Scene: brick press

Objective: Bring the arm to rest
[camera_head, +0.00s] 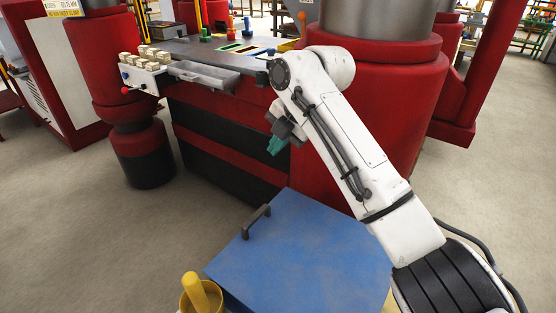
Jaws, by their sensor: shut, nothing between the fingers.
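My white arm reaches up from the lower right and bends at its elbow in front of the red press (365,110). My gripper (273,149), with teal fingers, hangs below the elbow and points down and to the left. It is shut and empty, in the air in front of the press's red and black base. My forearm is mostly hidden behind the upper arm.
A blue lid (305,250) with a dark handle lies below my gripper. A yellow handle (198,290) stands in a container at the bottom edge. Grey floor is clear at left.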

